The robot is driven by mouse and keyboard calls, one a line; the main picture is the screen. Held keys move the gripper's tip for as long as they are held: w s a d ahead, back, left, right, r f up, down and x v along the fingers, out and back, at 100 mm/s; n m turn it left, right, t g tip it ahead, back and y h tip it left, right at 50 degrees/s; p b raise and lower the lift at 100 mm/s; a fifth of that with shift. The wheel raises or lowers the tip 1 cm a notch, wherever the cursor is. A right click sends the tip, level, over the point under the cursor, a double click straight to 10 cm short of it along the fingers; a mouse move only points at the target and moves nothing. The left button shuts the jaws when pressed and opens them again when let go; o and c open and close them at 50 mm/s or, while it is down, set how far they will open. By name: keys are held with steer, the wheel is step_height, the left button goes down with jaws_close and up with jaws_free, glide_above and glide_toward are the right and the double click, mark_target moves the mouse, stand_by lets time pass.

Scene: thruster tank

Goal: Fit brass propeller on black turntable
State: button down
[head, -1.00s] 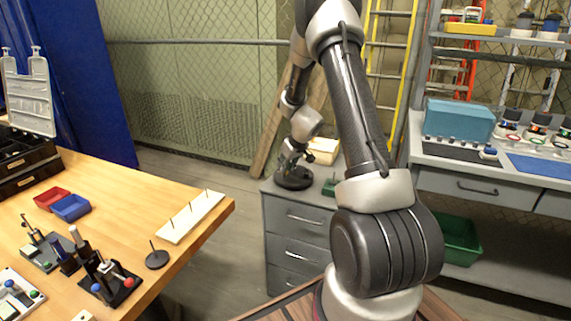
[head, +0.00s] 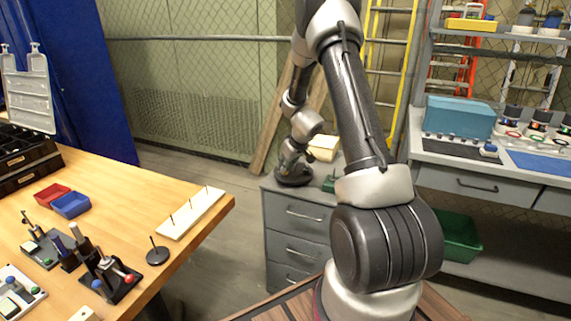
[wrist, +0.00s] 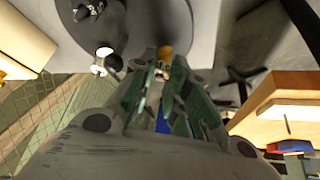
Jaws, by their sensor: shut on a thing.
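The black turntable (head: 294,182) stands on the grey drawer cabinet, partly covered by my gripper. My gripper (head: 291,166) is low over it, too small there to show its fingers. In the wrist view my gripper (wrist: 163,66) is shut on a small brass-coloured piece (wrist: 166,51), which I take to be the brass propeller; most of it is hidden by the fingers. A dark round surface, probably the turntable (wrist: 180,22), lies just beyond the fingertips. I cannot tell whether the propeller touches it.
A green tray (head: 329,184) and a pale box (head: 323,148) stand near the turntable on the cabinet (head: 299,214). The wooden bench (head: 120,190) at left holds bins, a pegged board (head: 192,213) and tools. A shelved workbench (head: 480,165) stands at right.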

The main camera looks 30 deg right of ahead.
steer(key=shift+s+f, duration=0.1)
steer(key=shift+f, duration=0.35)
steer(key=c, duration=1.3)
jaws_free()
steer(key=shift+w+r+v, duration=0.2)
steer(key=shift+w+v, duration=0.1)
steer(key=shift+v, duration=2.25)
steer(key=shift+w+r+v, duration=0.15)
steer(key=shift+w+v, duration=0.15)
steer(key=shift+v, duration=2.3)
steer(key=shift+w+r+v, duration=0.2)
steer(key=shift+w+v, duration=0.1)
steer(key=shift+v, duration=2.25)
